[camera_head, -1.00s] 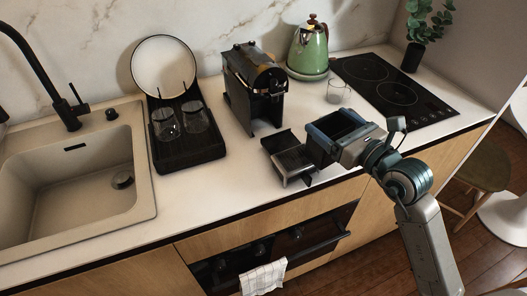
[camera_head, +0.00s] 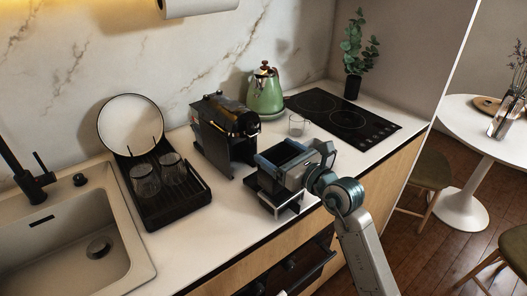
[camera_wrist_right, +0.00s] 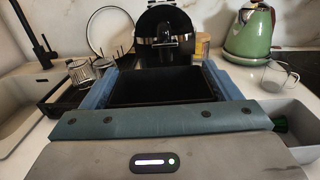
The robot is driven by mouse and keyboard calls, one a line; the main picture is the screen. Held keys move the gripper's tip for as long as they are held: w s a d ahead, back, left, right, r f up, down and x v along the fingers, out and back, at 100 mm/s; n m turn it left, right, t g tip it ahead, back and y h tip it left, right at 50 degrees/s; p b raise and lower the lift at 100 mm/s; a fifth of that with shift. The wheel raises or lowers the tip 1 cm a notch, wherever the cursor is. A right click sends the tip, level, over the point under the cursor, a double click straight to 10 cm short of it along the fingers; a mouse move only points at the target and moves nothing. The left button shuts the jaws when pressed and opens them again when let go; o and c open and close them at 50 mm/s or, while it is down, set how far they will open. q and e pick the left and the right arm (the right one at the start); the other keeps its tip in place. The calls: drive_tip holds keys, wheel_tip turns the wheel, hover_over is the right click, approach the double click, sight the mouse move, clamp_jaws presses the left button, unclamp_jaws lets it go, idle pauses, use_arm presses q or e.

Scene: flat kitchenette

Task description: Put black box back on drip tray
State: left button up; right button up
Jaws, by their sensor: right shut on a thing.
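My right gripper (camera_head: 287,166) is shut on the black box (camera_head: 282,152), an open-topped container, with its blue fingers along the two sides. The box also shows between the fingers in the right wrist view (camera_wrist_right: 162,88). The drip tray (camera_head: 278,199), black with a silvery part, is on the counter near its front edge. The gripper and box are over the tray in the head view and hide most of it; I cannot tell whether the box touches it. My left gripper is out of view.
The black coffee machine (camera_head: 226,135) stands just behind and left of the box. A glass (camera_head: 297,125), a green kettle (camera_head: 264,93) and a hob (camera_head: 345,120) are behind and right. A dish rack (camera_head: 175,203) with glasses stands left, beside the sink (camera_head: 75,240).

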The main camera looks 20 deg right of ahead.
sight(273, 149)
drive_tip(key=x, duration=0.5)
drive_tip(key=shift+w+d+f+p, duration=0.2)
drive_tip(key=shift+w+f+p, duration=0.1)
drive_tip(key=shift+w+p, duration=0.15)
drive_tip(key=shift+w+a+f+p, duration=0.1)
drive_tip(key=shift+w+f+p, duration=0.1)
drive_tip(key=shift+f, duration=0.7)
drive_tip(key=shift+w+a+f+p, duration=0.1)
drive_tip(key=shift+w+f+p, duration=0.1)
drive_tip(key=shift+f, duration=0.7)
drive_tip(key=shift+f, duration=0.1)
drive_tip(key=o, duration=1.1)
